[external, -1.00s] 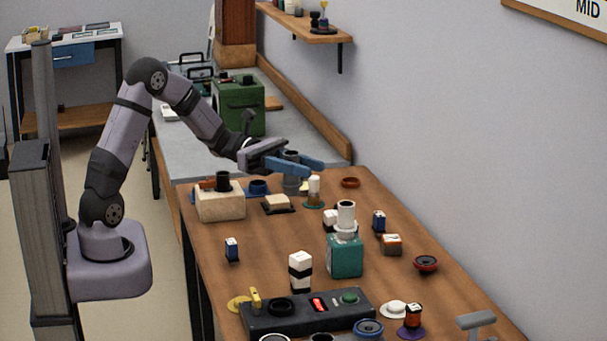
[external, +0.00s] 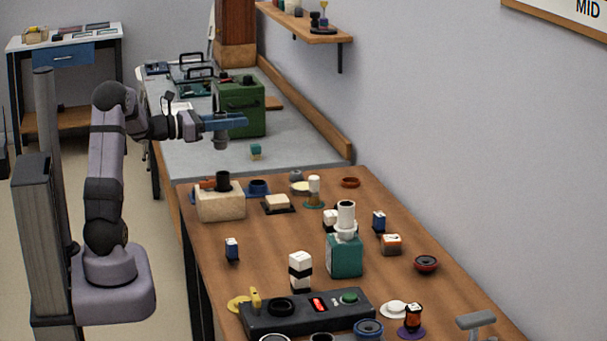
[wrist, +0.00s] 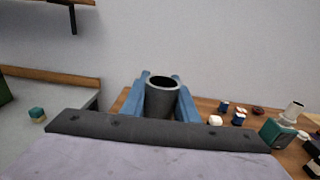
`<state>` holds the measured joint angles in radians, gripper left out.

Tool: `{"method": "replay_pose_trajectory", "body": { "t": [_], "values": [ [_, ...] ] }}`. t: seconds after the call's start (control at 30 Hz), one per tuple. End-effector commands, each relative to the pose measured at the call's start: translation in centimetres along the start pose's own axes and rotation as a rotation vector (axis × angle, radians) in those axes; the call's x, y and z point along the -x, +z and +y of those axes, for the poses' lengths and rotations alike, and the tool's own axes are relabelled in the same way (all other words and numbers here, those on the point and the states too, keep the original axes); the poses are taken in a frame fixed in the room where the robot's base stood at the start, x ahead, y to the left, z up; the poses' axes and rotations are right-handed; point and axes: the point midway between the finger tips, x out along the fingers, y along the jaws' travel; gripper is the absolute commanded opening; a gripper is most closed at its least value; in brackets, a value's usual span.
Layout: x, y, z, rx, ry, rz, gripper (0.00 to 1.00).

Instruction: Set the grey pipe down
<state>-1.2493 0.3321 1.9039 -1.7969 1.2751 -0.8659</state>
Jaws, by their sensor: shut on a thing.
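The grey pipe (wrist: 162,100) stands upright between the two blue fingers of my gripper (wrist: 162,84) in the wrist view, its dark open end facing up. My gripper is shut on it. In the external view my gripper (external: 238,122) is raised above the grey counter, in front of the green box. The pipe's lower part (external: 220,143) shows beneath the fingers, apart from the counter as far as I can tell.
The grey counter (external: 205,160) has free room below the gripper. A small teal-and-tan block (external: 256,151) sits on it. The green box (external: 240,105) stands close behind the gripper. The wooden table (external: 270,235) is crowded with small parts. A wall shelf (external: 310,36) hangs above.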

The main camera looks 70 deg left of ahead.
Motion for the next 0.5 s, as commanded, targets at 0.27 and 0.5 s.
{"method": "replay_pose_trajectory", "body": {
  "t": [0.27,0.5],
  "values": [
    [4.8,0.1,6.0,0.006,0.173,-0.01,0.05],
    [5.2,-2.5,6.5,0.012,0.19,-0.01,0.05]
  ]
}}
